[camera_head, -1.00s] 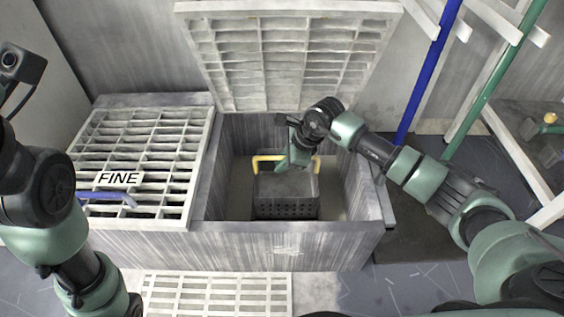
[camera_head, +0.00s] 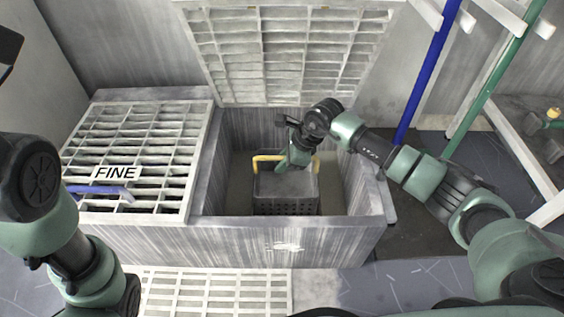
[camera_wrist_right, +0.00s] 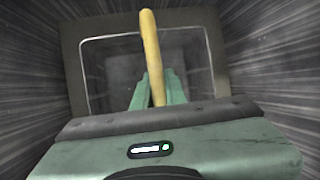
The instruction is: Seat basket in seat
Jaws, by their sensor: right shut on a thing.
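The grey basket (camera_head: 285,187), with holes along its lower front, is inside the open right-hand pit (camera_head: 232,195). It looks upright. My right gripper (camera_head: 297,156) is above it, shut on its yellow handle (camera_head: 265,159). The right wrist view shows the green fingers (camera_wrist_right: 158,92) on either side of the yellow bar (camera_wrist_right: 149,45), with the basket's rim around them. The seat cannot be made out, and I cannot tell whether the basket's underside touches anything. My left arm is at the left; its gripper is out of view.
A raised grating lid (camera_head: 290,50) stands behind the pit. A closed grating marked FINE (camera_head: 130,150), with a blue handle (camera_head: 98,190), covers the left pit. A blue pole (camera_head: 425,75) and a green pole (camera_head: 485,85) stand at the right. A floor grating (camera_head: 215,292) lies in front.

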